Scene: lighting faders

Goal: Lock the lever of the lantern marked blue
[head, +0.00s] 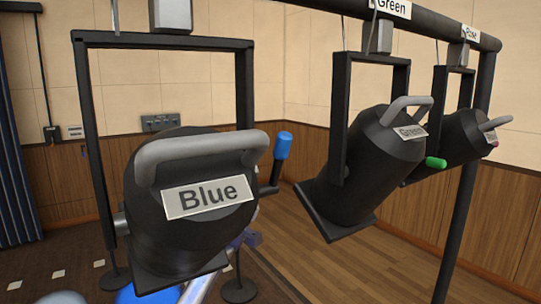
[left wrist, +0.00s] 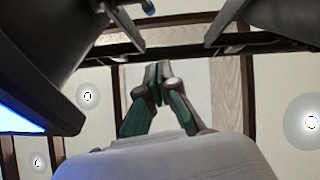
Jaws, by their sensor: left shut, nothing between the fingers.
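The lantern marked Blue (head: 187,235) hangs in a dark yoke at the left of the head view, tilted, with a grey handle (head: 200,153) on its back. Its lever, with a blue grip (head: 283,145), sticks up on the lantern's right side. My left gripper (left wrist: 156,72) is shut and empty in the left wrist view, pointing up between dark frame bars. A dark lantern body (left wrist: 40,60) with a glowing blue lens is at the left there, and a small blue-tipped part (left wrist: 148,7) shows at the top edge. The gripper appears apart from it. My right gripper is not in view.
The lantern marked Green (head: 365,170), with a green-tipped lever (head: 435,162), hangs to the right. A third lantern (head: 450,140) hangs beyond it. A dark pipe (head: 430,20) runs above them, with an upright post (head: 465,215) at the right. Open floor lies below.

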